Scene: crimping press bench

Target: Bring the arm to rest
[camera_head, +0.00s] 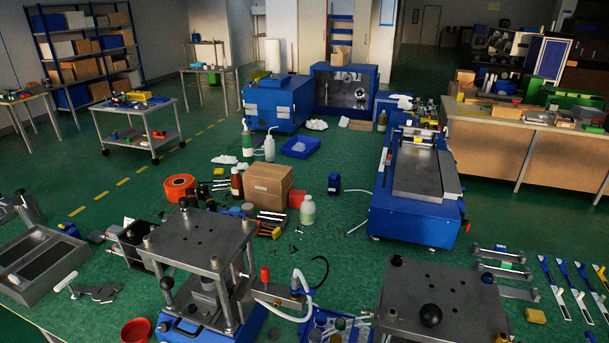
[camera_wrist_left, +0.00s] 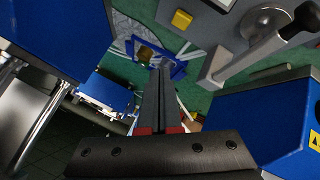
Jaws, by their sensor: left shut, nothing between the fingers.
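My left gripper (camera_wrist_left: 160,75) shows in the left wrist view, pointing away from the camera. Its two dark fingers lie together, with red parts at their base, and nothing is held between them. A blue frame-like thing lies beyond the fingertips; I cannot tell what it is. In the head view neither gripper shows. My right gripper is in neither view.
In the wrist view, blue housings stand left (camera_wrist_left: 62,35) and right (camera_wrist_left: 270,120), with a grey lever (camera_wrist_left: 250,50) above right.

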